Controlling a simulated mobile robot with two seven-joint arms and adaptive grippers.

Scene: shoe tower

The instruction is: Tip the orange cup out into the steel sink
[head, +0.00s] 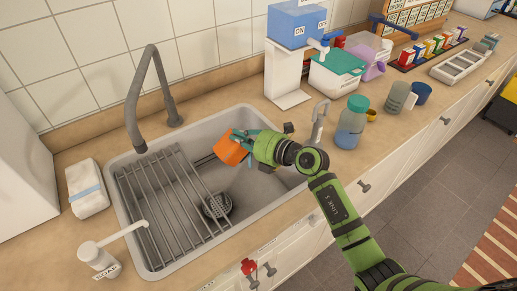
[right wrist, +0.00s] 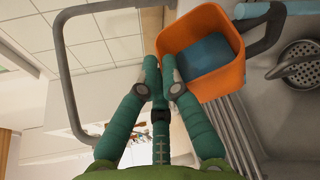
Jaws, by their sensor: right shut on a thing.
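The orange cup (head: 229,151) is above the steel sink (head: 268,186), near the middle of the basin, and looks tilted in the head view. My right gripper (head: 242,138) is shut on it. In the right wrist view the cup (right wrist: 217,87) is beside the green fingertips (right wrist: 162,72), its open mouth in view. A flat blue surface shows inside it; I cannot tell whether this is liquid. My left gripper is not in view.
A drying rack (head: 170,205) covers the basin's left part, beside the drain strainer (head: 217,205). A tall grey faucet (head: 150,95) stands behind. A soap dispenser (head: 98,256) is front left. A blue-bodied jar (head: 351,125) and a small steel tap (head: 319,120) stand right of the sink.

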